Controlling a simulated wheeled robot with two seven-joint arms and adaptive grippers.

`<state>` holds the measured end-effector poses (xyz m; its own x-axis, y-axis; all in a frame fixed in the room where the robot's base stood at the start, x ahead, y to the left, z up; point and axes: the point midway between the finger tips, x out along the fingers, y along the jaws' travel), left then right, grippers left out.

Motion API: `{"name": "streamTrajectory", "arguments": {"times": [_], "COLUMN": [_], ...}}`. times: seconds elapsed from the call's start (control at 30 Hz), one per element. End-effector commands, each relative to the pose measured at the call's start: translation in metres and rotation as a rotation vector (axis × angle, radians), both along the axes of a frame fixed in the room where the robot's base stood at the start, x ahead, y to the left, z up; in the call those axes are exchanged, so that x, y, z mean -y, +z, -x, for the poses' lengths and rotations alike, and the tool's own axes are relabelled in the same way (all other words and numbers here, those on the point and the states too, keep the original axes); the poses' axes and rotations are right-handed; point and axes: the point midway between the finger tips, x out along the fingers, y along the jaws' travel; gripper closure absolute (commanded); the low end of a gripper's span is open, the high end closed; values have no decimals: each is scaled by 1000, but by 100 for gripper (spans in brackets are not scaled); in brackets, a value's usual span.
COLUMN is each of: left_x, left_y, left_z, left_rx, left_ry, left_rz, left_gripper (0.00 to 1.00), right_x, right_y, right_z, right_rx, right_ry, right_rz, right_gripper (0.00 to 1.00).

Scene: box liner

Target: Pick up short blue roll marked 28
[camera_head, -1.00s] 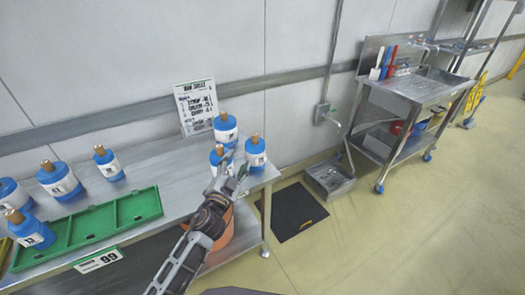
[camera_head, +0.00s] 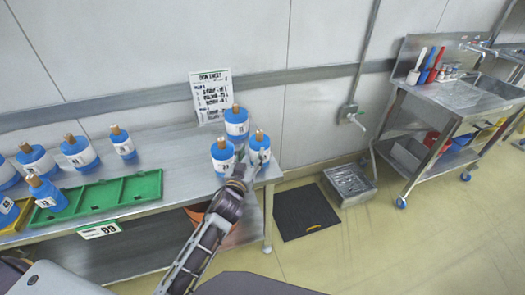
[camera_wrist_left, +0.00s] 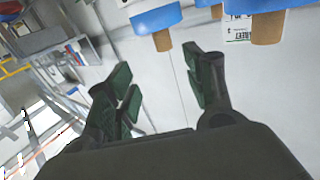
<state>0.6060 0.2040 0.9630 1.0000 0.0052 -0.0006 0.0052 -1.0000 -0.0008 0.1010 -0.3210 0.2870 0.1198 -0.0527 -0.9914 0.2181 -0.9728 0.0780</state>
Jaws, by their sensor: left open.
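Three blue rolls with white labels and brown cores stand at the right end of the steel table: a back roll (camera_head: 237,122), a front-left roll (camera_head: 222,152) and a right roll (camera_head: 259,143). Their label numbers are too small to read, so I cannot tell which is marked 28. My left gripper (camera_head: 254,166) is open and empty at the front of the right roll, overlapping its lower part in the head view.
A green tray (camera_head: 120,196) lies left on the steel table (camera_head: 180,165), with several more blue rolls (camera_head: 79,151) around it. A sign (camera_head: 211,97) stands behind the right group. A black mat (camera_head: 303,211), a floor drain box (camera_head: 350,183) and a sink stand (camera_head: 450,95) are to the right.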

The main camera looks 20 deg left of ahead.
Motion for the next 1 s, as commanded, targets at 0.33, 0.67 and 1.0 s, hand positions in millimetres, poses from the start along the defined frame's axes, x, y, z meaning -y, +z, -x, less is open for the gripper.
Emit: {"name": "streamTrajectory", "arguments": {"times": [0.33, 0.67, 1.0], "left_x": [0, 0, 0], "left_y": [0, 0, 0], "left_z": [-1, -18, -45], "left_rx": [0, 1, 1], "left_ry": [0, -1, 0], "left_rz": [0, -1, -1], "left_gripper": [47, 47, 47], "right_x": [-5, -4, -4], "right_y": [-1, 1, 4], "right_z": [4, 4, 3], "right_rx": [-4, -6, -5], "right_ry": [-1, -1, -1], "right_rz": [-5, -4, -4], "right_gripper": [60, 60, 60]}}
